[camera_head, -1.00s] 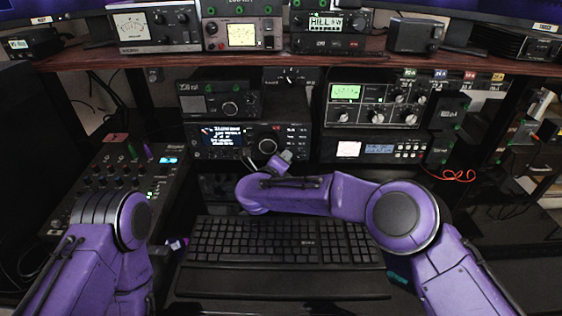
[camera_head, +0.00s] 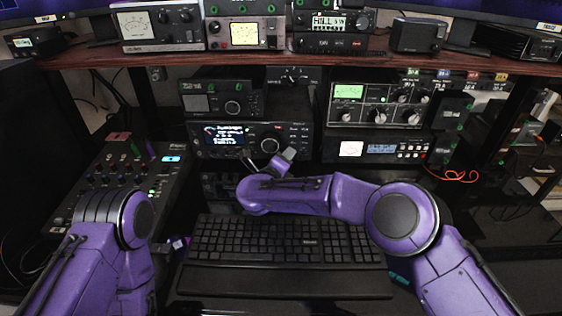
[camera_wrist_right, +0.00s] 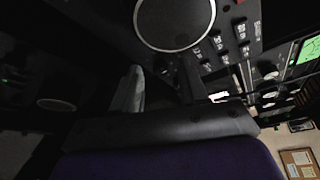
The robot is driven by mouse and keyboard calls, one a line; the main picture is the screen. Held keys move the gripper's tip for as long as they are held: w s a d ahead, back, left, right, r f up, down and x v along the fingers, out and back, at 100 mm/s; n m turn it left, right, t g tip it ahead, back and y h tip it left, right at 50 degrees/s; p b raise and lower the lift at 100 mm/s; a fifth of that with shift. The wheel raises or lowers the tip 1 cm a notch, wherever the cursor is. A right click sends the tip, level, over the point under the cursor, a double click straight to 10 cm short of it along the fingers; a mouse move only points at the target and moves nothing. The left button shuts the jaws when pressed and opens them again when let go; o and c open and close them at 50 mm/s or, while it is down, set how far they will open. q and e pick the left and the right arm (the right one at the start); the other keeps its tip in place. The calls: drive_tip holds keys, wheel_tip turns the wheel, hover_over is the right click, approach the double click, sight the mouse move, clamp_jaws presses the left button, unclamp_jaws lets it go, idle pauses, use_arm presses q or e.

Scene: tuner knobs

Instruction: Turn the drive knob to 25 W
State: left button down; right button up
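The black transceiver (camera_head: 200,149) with a lit display and a large round dial (camera_head: 270,146) stands under the shelf. The dial also shows at the top of the right wrist view (camera_wrist_right: 175,20), with small buttons beside it. I cannot read which control is the drive knob or its setting. My right gripper (camera_head: 268,163) is just in front of the transceiver, below the dial. One grey finger (camera_wrist_right: 128,92) shows below the dial in the right wrist view; its opening and any contact are unclear. My left arm is at lower left; its gripper cannot be made out clearly.
A keyboard (camera_head: 280,245) lies below my right forearm. A mixer panel (camera_head: 115,185) is at left. A tuner with several knobs (camera_head: 380,105) stands at right, above another unit (camera_head: 385,149). A shelf (camera_head: 270,60) overhangs the equipment.

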drive_tip(key=v, duration=1)
drive_tip(key=shift+s+a, duration=0.2)
drive_tip(key=shift+s, duration=0.05)
